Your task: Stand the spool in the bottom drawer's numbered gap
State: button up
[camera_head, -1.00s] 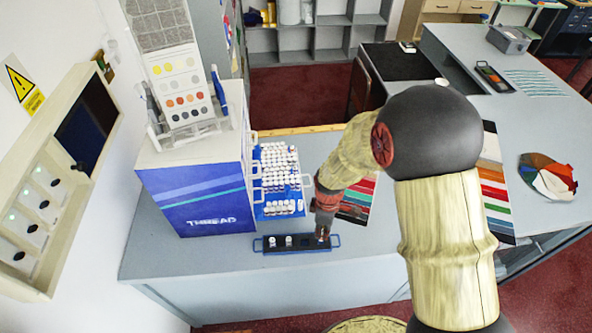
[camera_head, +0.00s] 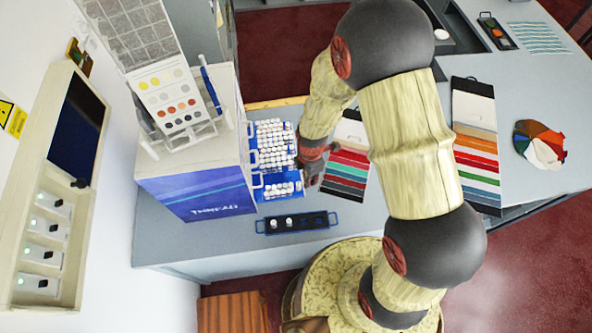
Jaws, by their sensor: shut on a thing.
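My gripper (camera_head: 312,178) is at the right side of the blue drawers, its fingers pointing down. It is shut on the spool, but the spool is too small and covered to make out. The thread cabinet (camera_head: 205,193) stands on the counter with its blue drawers pulled out to the right. The lowest drawer in the picture (camera_head: 272,192) holds a row of white spools. The gripper is beside its right end. The gap and its number cannot be made out. A dark tray (camera_head: 310,222) lies in front with two white spools at its left and empty places at its right.
A striped swatch card (camera_head: 345,170) lies right behind the gripper. A swatch display (camera_head: 170,95) stands on the cabinet. Bare counter (camera_head: 360,218) shows right of the tray.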

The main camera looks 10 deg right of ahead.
jog(key=w+a+f+b, duration=0.1)
jog(key=w+f, duration=0.1)
jog(key=w+f+b, duration=0.1)
jog(key=w+f, duration=0.1)
jog(key=w, duration=0.1)
jog(key=w+a+f+b, duration=0.1)
jog(key=w+f, duration=0.1)
jog(key=shift+w+a+f, duration=0.3)
jog(key=shift+f, duration=0.1)
jog(key=shift+w+a+f+b, duration=0.1)
jog(key=shift+w+f+b, duration=0.1)
jog(key=shift+f+b, duration=0.55)
jog(key=shift+w+f+b, duration=0.15)
jog(key=shift+f+b, duration=0.05)
jog(key=shift+f, duration=0.95)
jog(key=shift+f, duration=0.2)
jog(key=o, duration=0.5)
jog(key=shift+r, duration=0.1)
